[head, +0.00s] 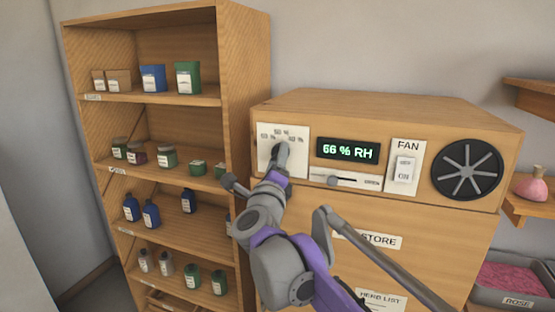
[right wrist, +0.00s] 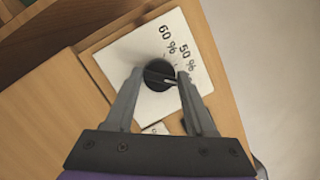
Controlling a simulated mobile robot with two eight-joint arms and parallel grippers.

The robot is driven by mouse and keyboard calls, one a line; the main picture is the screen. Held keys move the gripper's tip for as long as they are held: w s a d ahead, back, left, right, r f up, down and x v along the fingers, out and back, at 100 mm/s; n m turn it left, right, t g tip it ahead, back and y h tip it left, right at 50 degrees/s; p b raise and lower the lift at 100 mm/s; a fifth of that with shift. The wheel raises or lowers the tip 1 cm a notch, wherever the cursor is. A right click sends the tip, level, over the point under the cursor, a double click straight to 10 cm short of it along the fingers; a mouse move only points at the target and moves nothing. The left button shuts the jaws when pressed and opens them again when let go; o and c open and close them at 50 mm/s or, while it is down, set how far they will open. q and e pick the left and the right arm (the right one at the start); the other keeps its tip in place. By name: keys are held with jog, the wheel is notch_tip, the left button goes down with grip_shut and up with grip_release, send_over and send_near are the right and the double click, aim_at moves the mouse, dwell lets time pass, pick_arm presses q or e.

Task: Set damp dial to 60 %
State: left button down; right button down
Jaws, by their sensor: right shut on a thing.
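The damp dial is a black round knob (right wrist: 158,69) on a white plate (head: 267,137) at the upper left of the wooden cabinet's front. The plate carries marks, with 60 % and 50 % readable in the right wrist view. A pale line on the knob seems to point right, past the 50 % mark toward a finger; its exact setting is hard to read. My right gripper (head: 281,152) is at the plate and hides most of the knob in the head view. Its fingers are shut on the knob, one on each side. My left gripper is not in view.
A green display (head: 348,150) reads 66 % RH. Beside it are a slider (head: 345,181), a FAN switch (head: 404,171) marked ON and a round black vent (head: 466,169). A shelf (head: 160,101) of jars and bottles stands close on the left. A pink flask (head: 531,188) is on the right.

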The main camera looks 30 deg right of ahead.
pick_arm(q)
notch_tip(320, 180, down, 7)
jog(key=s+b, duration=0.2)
jog(key=b, duration=0.3)
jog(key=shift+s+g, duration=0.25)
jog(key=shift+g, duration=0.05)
pick_arm(e)
jog(key=shift+r+n+g+y, duration=0.1)
jog(key=shift+n+g+y, duration=0.45)
jog(key=shift+n, duration=2.35)
jog(key=shift+r+n+g+y, duration=0.1)
jog(key=shift+n+g+y, duration=0.45)
jog(key=shift+n, duration=2.35)
jog(key=shift+r+n+g+y, duration=0.1)
jog(key=shift+n+g+y, duration=0.4)
jog(key=shift+n, duration=2.4)
jog(key=shift+c, duration=1.4)
grip_release()
jog(key=shift+d, duration=0.1)
jog(key=shift+s+r, duration=0.1)
